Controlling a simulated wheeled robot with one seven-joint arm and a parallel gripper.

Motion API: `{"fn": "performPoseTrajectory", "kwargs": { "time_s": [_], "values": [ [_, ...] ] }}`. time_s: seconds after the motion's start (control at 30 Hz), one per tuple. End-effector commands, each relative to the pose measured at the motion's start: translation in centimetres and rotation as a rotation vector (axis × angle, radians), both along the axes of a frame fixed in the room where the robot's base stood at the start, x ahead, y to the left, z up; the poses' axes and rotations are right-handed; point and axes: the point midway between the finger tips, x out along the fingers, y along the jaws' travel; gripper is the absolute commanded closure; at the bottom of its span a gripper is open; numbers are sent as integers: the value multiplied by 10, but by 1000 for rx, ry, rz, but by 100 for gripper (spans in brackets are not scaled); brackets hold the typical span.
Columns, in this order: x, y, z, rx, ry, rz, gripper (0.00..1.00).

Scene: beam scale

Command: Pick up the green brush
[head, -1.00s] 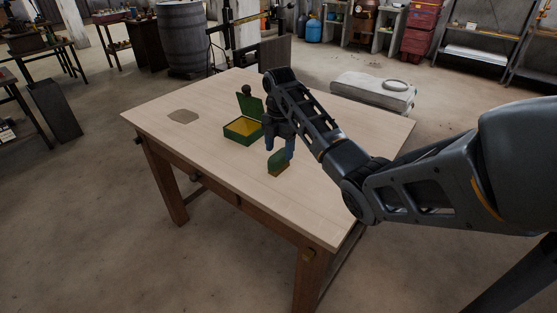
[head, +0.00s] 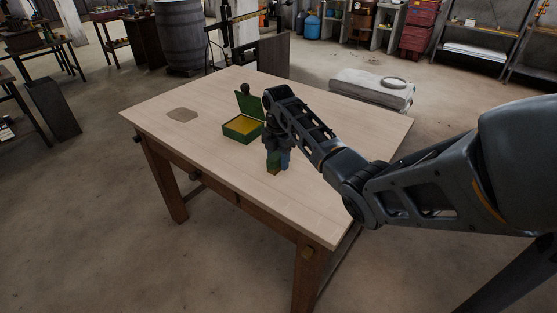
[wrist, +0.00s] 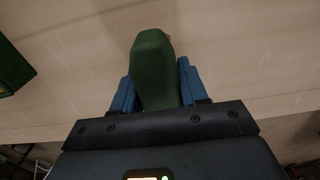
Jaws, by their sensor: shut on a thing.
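The green brush (head: 274,158) is low over or on the table, between the blue fingers of my gripper (head: 278,160). A brown strip shows at its bottom in the head view. In the wrist view the green brush (wrist: 156,68) fills the space between the two blue fingers of my gripper (wrist: 156,88), which are shut on it. I cannot tell whether the brush touches the table.
An open green box (head: 241,129) with a yellow inside and raised lid stands just left of my gripper on the wooden table (head: 215,180). A flat brownish patch (head: 182,115) lies farther left. The front of the tabletop is clear.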

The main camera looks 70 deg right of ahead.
Motion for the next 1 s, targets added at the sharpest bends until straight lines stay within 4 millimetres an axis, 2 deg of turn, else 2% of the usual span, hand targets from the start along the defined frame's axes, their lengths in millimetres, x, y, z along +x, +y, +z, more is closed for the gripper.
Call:
{"fn": "performPoseTrajectory", "kwargs": {
  "time_s": [0.03, 0.3, 0.67, 0.77, 0.9, 1.0],
  "values": [
    [0, 0, 0, 0, 0, 0, 68],
    [0, 0, 1, 0, -1, 0, 93],
    [0, -1, 6, -1, -2, 0, 93],
    [1, -1, 15, -2, -3, 0, 93],
    [1, -1, 39, -4, -4, 1, 93],
    [-18, -12, 52, -2, -3, -6, 93]
  ]
}}
